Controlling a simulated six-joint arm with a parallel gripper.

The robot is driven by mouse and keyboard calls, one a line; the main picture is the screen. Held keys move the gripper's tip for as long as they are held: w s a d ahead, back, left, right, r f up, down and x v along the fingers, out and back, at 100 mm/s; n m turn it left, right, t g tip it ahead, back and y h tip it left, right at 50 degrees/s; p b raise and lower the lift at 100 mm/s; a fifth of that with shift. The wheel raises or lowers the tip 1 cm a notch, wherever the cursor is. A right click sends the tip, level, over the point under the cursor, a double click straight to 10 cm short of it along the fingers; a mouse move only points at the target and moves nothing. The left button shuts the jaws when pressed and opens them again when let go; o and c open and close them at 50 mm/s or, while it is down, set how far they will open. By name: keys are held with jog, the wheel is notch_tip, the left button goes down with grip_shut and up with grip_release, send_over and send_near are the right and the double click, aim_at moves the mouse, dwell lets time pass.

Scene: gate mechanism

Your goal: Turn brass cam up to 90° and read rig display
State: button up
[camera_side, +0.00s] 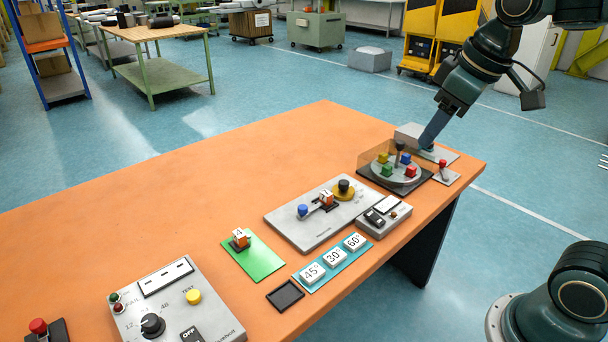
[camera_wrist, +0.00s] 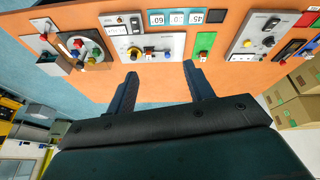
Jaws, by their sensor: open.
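The brass cam (camera_side: 343,190), a yellow disc with a black knob, sits at the far end of a grey mechanism plate (camera_side: 290,225). It also shows in the wrist view (camera_wrist: 134,54). A blue knob (camera_side: 303,210) and an orange tagged block (camera_side: 327,198) are on the same plate. The rig box (camera_side: 215,320) at the front left has a display (camera_side: 166,276) showing dashes, a yellow button and a black dial. My gripper (camera_wrist: 160,84) is open and empty, apart from the cam. In the side view it is at the back right, near the turntable, its fingertips partly unclear.
A turntable (camera_side: 397,176) with coloured blocks and a clear guard stands at the back right. A small switch box (camera_side: 385,219) adjoins the plate. Angle tiles (camera_side: 335,257), a green mat (camera_side: 262,263) and a black tray (camera_side: 285,295) lie in front.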

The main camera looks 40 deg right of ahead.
jog(key=w+d+n+g, duration=0.1)
jog(key=w+d+n, duration=0.15)
jog(key=w, duration=0.75)
jog(key=n+g, duration=0.3)
jog(key=n, duration=0.1)
send_over(343, 182)
notch_tip(343, 182, down, 19)
jog(key=shift+d+f+n, duration=0.1)
jog(key=shift+f+n, duration=0.15)
jog(key=shift+f, duration=0.05)
jog(key=shift+f, duration=0.1)
notch_tip(343, 182, down, 14)
jog(key=shift+r, duration=0.2)
jog(key=c, duration=1)
